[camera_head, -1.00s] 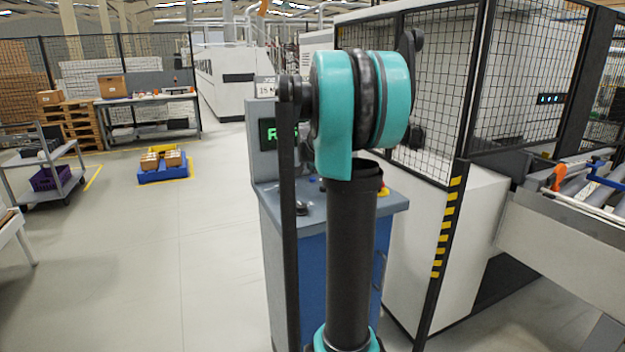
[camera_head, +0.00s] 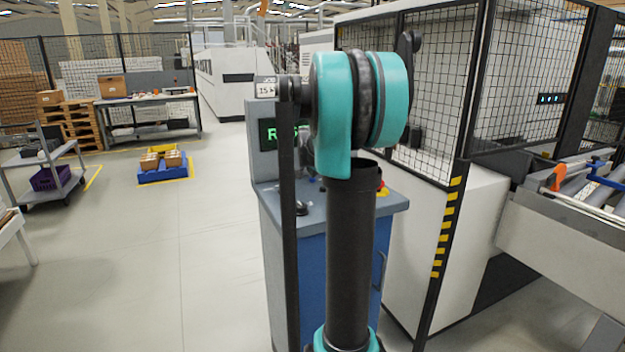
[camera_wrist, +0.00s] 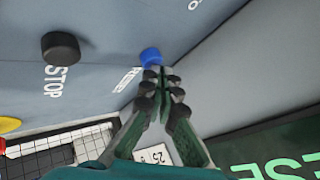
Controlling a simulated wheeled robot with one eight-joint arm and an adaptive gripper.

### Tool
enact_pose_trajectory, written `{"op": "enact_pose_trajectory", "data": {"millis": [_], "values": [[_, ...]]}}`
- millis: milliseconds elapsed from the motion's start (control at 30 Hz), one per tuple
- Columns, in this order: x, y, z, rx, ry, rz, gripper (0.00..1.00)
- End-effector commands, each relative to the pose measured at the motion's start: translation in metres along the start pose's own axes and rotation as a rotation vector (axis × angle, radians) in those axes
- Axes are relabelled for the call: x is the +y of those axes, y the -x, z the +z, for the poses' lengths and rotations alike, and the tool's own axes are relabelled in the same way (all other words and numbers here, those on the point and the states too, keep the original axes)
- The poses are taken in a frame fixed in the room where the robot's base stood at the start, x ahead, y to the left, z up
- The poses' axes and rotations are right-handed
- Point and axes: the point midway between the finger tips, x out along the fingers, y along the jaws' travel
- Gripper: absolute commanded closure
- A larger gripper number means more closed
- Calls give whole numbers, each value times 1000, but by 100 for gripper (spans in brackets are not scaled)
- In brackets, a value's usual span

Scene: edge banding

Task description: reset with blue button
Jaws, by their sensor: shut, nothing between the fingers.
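The blue button (camera_wrist: 151,56) stands on the grey console panel in the wrist view, beside a white printed label. My gripper (camera_wrist: 158,76) is shut and empty, with its fingertips right at the near side of the button. I cannot tell whether they touch it or press it. In the head view, the console (camera_head: 268,215) stands behind my arm, and the arm hides the button. A dark screen with green letters (camera_head: 268,134) is on the console; it also shows in the wrist view (camera_wrist: 280,168), reading "RESE" before the frame cuts it off.
A black knob (camera_wrist: 60,47) marked STOP sits left of the blue button. A mesh fence (camera_head: 435,90) stands right of the console.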

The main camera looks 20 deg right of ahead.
Motion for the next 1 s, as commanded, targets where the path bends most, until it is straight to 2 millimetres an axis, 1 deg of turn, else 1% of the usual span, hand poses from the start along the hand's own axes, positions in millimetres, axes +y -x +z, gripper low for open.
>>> {"op": "enact_pose_trajectory", "data": {"millis": [767,1000], "values": [[3,-4,3,0,0,0,100],[-1,1,0,0,0,0,100]]}}
